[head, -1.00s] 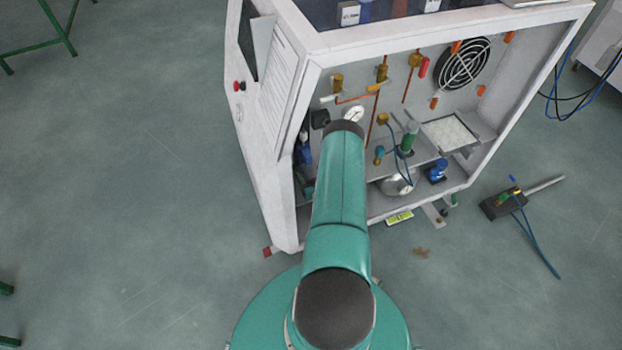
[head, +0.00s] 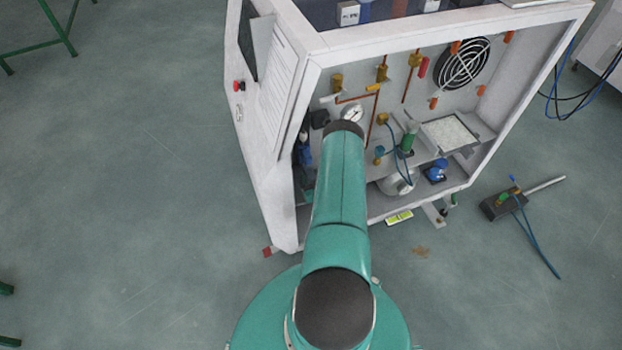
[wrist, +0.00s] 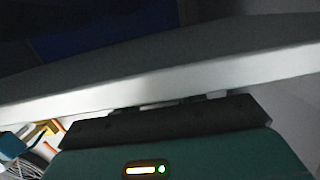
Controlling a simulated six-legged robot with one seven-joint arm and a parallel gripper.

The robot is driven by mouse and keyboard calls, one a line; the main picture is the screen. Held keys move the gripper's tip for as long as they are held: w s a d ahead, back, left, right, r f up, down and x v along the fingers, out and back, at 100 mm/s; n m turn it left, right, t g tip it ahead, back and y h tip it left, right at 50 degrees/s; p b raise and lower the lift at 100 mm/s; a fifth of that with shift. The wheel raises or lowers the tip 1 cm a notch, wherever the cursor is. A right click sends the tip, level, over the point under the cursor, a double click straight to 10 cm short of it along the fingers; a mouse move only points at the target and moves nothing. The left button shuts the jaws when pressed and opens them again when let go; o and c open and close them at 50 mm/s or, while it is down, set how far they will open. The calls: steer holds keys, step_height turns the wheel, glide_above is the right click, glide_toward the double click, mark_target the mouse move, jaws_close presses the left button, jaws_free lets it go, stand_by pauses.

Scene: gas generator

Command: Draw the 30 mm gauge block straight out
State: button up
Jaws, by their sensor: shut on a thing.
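My gripper (wrist: 185,103) shows in the wrist view as a dark body behind a teal housing with a lit indicator. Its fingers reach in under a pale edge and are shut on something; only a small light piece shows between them. I take it as the 30 mm gauge block, but its shape and markings cannot be made out. In the head view my own teal arm reaches into the left part of the open white cabinet (head: 275,215) and hides the gripper and the block.
A dial gauge (head: 352,113), copper pipes with brass valves and a fan grille (head: 463,62) are on the cabinet's back wall. A tray (head: 450,133) and a blue item (head: 435,171) are at right. A dark box with a rod (head: 500,203) lies on the floor.

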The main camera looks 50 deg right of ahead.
steer(key=shift+f+v, duration=0.2)
steer(key=shift+v, duration=1)
steer(key=shift+f+v, duration=0.2)
steer(key=shift+v, duration=1)
steer(key=shift+f+v, duration=0.2)
steer(key=shift+v, duration=1)
